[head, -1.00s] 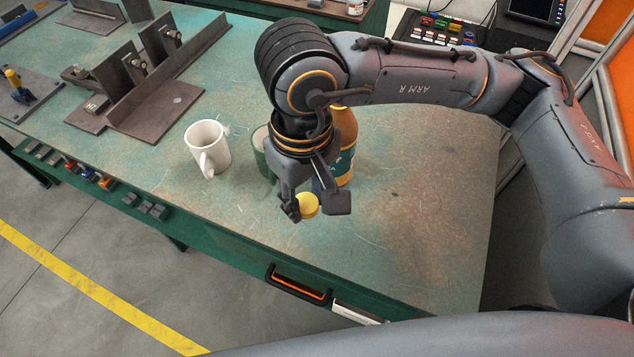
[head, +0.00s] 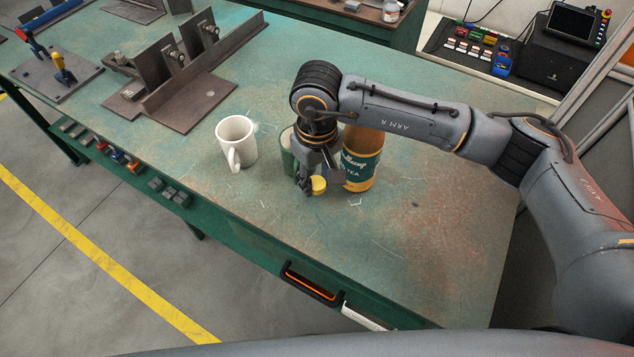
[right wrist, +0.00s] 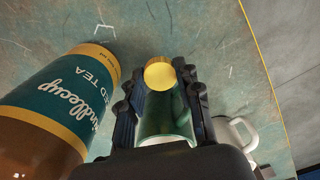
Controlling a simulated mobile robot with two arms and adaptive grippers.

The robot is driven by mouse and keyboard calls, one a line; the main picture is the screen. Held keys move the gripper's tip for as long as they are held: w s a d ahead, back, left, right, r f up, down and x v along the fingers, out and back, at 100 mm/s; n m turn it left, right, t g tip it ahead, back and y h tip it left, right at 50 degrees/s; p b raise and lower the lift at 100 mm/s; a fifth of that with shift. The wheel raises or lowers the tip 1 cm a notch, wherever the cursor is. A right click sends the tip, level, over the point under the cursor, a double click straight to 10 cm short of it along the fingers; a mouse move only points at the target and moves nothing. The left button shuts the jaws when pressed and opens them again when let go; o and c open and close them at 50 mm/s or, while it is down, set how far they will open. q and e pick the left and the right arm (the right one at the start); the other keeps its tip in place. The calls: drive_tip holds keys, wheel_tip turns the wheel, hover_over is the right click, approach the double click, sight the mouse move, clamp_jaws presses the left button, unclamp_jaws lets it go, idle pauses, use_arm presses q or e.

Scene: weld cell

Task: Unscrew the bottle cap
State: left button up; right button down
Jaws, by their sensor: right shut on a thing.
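A tea bottle with amber contents and a dark green label (head: 361,167) stands upright on the workbench; my right arm hides its top in the head view. In the right wrist view the bottle (right wrist: 62,95) fills the left side. My right gripper (head: 318,188) is shut on a yellow cap (head: 319,184), held just left of the bottle and apart from it. The cap (right wrist: 160,73) sits between the fingertips in the right wrist view. My left gripper is not in view.
A green cup (head: 288,150) stands behind my right gripper, partly hidden. A white mug (head: 236,140) stands left of it. Steel fixtures (head: 175,90) occupy the bench's far left. The bench's right and front part (head: 430,230) is clear. A control box (head: 478,45) is at the back right.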

sight(317, 181)
drive_tip(key=f+p, duration=0.1)
drive_tip(key=f, duration=0.2)
drive_tip(key=shift+w+f, duration=0.1)
drive_tip(key=shift+w, duration=0.1)
drive_tip(key=shift+f, duration=0.2)
drive_tip(key=shift+f, duration=0.2)
drive_tip(key=c, duration=0.9)
unclamp_jaws()
drive_tip(key=shift+c, duration=0.2)
drive_tip(key=shift+r, duration=0.1)
